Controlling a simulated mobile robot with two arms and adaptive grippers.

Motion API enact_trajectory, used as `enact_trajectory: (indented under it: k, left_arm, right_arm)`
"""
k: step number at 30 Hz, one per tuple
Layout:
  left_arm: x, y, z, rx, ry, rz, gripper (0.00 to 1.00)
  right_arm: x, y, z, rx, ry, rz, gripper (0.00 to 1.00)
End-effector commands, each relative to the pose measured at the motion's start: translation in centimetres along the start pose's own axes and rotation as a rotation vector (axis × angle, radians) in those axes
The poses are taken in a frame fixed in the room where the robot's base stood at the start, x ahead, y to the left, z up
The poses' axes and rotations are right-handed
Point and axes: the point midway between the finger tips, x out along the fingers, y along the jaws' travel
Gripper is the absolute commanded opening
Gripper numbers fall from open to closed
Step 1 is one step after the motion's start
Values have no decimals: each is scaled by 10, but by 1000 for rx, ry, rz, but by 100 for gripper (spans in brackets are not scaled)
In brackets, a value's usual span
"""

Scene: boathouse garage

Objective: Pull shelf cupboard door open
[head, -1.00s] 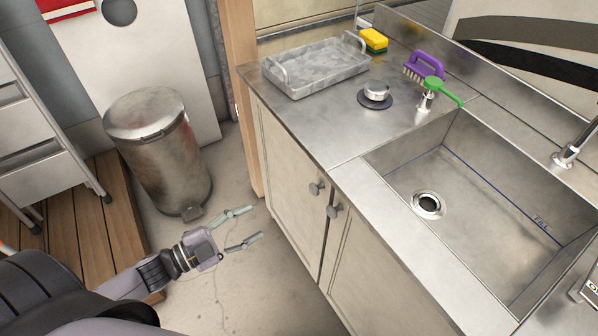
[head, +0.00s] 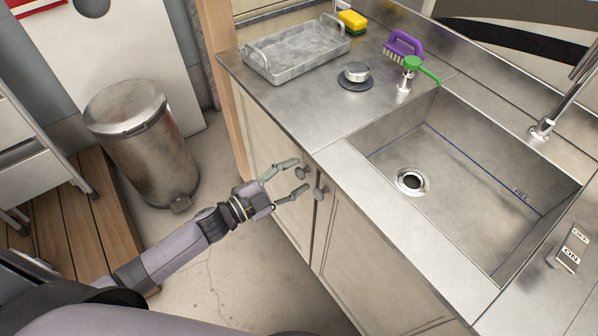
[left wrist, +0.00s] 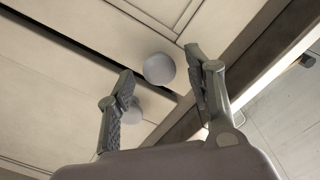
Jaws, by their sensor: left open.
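The sink cupboard has two closed cream doors, the left door (head: 258,132) and the right door (head: 362,262), with a round grey knob on each beside the middle gap. The left knob (head: 304,171) shows between the fingertips of my left gripper (head: 301,175), which is open and close to the door front. The right knob (head: 320,193) is just right of the lower finger. In the left wrist view one knob (left wrist: 159,68) sits between the open fingers, and another is partly hidden behind the left finger. My right gripper is not in view.
A steel counter with a sink (head: 440,190) tops the cupboard. A tray (head: 297,50), sponge (head: 352,22), purple brush (head: 404,44) and green-topped dispenser (head: 407,77) stand on it. A metal bin (head: 145,140) is at left. The floor before the doors is clear.

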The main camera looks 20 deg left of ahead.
Motion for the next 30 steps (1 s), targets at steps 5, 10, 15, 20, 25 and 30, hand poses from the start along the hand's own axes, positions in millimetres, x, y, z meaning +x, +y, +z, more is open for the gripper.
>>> enact_trajectory:
  k: [5,10,15,20,25,30]
  left_arm:
    - [15,0,0,-1,0,0,48]
    - [18,0,0,-1,-1,1,48]
    - [18,0,0,-1,-1,1,48]
    - [18,0,0,-1,-1,1,37]
    - [18,0,0,-1,-1,1,26]
    - [17,0,0,-1,-1,1,14]
  right_arm:
    - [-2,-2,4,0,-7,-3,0]
    - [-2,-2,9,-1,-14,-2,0]
    - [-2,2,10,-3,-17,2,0]
    - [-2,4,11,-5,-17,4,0]
    - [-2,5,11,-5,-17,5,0]
    - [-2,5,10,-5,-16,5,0]
